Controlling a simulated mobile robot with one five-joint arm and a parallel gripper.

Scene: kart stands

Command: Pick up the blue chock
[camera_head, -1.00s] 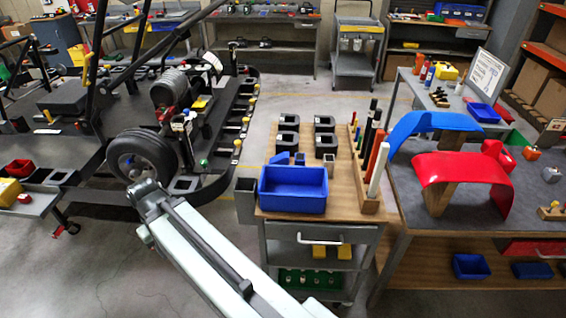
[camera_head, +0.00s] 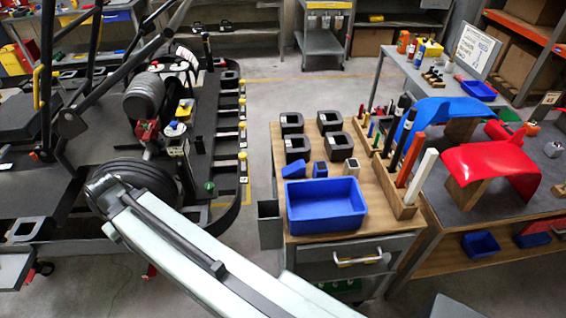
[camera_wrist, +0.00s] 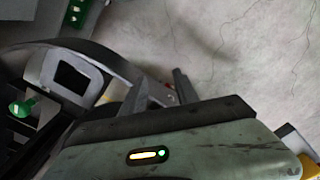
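A blue wedge-shaped chock (camera_head: 294,169) lies on the wooden top of the workbench cart, just behind the blue bin. A smaller blue block (camera_head: 320,169) stands to its right, and I cannot tell whether it is also a chock. In the wrist view, two dark finger-like prongs of my gripper (camera_wrist: 162,88) stick out past the green-grey housing, with a gap between them and nothing held. My gripper is away from the cart, over the kart side and floor. In the head view the tip of my gripper is hidden or cannot be made out.
A blue bin (camera_head: 326,208) fills the cart's front. Several black blocks (camera_head: 297,148) stand behind the chocks. A wooden rack (camera_head: 403,208) of upright rods is at right. A grey box (camera_head: 270,224) hangs on the cart's left side. The kart's tire (camera_head: 130,178) is at left.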

